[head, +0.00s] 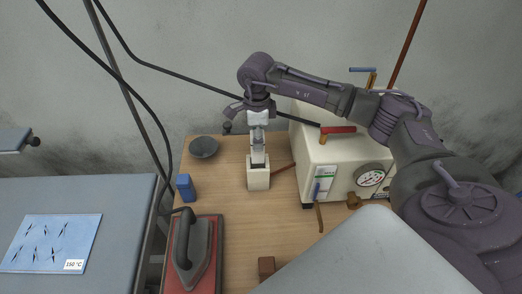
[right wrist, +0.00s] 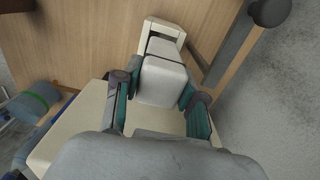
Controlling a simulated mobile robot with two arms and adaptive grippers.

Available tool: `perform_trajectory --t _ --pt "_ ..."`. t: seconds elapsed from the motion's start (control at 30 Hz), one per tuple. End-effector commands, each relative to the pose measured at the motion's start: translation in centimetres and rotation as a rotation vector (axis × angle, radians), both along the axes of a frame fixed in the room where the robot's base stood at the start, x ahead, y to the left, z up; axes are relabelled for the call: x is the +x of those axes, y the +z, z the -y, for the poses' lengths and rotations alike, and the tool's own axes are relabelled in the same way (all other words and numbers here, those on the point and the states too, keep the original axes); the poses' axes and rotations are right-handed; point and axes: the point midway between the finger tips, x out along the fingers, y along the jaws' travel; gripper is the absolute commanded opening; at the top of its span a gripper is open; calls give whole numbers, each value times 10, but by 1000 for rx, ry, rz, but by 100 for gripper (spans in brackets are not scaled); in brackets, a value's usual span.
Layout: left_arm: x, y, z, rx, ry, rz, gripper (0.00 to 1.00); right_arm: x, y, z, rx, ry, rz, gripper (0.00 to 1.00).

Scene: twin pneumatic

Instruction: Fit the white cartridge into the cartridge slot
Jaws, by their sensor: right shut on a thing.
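My right gripper (head: 258,118) points down over the wooden table, shut on the white cartridge (head: 257,142). In the right wrist view the white cartridge (right wrist: 163,85) sits between the teal finger pads of the gripper (right wrist: 158,95). A cream block (head: 258,180), with the cartridge slot in its top, stands directly below the cartridge. The block also shows beyond the cartridge in the right wrist view (right wrist: 172,28). A dark area lies between cartridge and block; I cannot tell whether the cartridge's end is inside the slot. My left gripper is not in view.
A cream machine (head: 330,165) with a red handle (head: 338,131) and gauge (head: 370,178) stands close right of the block. A dark bowl (head: 203,147), a blue block (head: 185,187) and an iron (head: 190,245) are to the left. The table in front of the block is partly clear.

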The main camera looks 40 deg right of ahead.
Motion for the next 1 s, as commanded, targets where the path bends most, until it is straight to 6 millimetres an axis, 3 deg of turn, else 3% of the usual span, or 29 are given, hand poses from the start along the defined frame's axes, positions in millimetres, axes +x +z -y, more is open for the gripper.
perform_trajectory --t 0.53,0.9,0.93,1.0 --pt "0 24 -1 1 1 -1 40 0 -64 0 1 -3 -1 1" --pt "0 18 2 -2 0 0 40 0 -72 0 1 -4 3 1" --pt "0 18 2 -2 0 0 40 0 -72 0 0 -3 1 43" --pt "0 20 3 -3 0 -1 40 0 -71 0 0 -4 1 54"
